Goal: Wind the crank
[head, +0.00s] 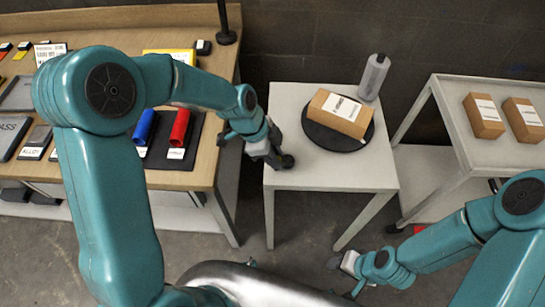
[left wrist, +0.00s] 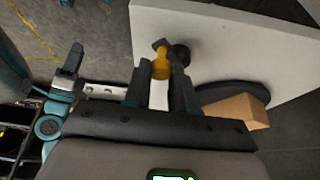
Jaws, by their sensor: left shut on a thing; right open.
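The crank's yellow handle (left wrist: 161,63) shows in the left wrist view, with its dark hub (left wrist: 181,54) just right of it at the edge of the white table (head: 312,175). My left gripper (head: 280,160) is shut on the yellow handle, and its two dark fingers also show in the left wrist view (left wrist: 160,74). In the head view the gripper and wrist hide most of the crank. A brown box (head: 337,117) with a white label rests on a black round turntable (head: 326,136) on the table. My right gripper (head: 342,264) is open and empty, low in front of the table.
A grey bottle (head: 374,77) stands at the table's back right corner. A wooden bench (head: 196,178) with blue and red cylinders is at left. A grey cart (head: 462,142) with two labelled boxes is at right. The front of the white tabletop is clear.

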